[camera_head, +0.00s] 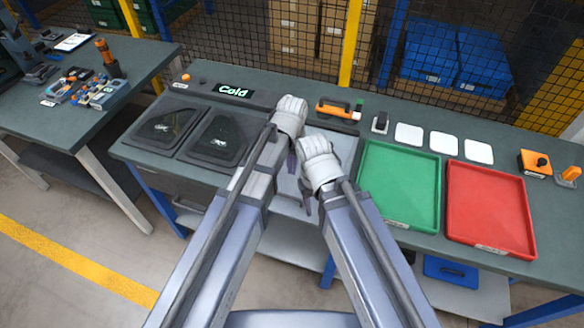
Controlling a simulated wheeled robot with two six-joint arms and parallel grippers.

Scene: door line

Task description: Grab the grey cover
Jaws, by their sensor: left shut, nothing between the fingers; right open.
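Two dark grey panels lie side by side at the left of the bench, a left one (163,127) and a right one (219,138), each in a dark frame. I cannot tell for certain which item is the grey cover. A light grey surface (340,146) lies between the panels and the green tray, mostly hidden by my arms. My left gripper (291,162) is shut and empty, pointing down over the light grey surface, right of the panels. My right gripper (312,200) is open and empty over its front part. Neither visibly touches a panel.
A green tray (399,183) and a red tray (489,207) stand at the right. A "Cold" display (234,90), an orange-handled tool (338,109) and white squares (443,143) line the back. A mesh fence stands behind. My two arms are close together.

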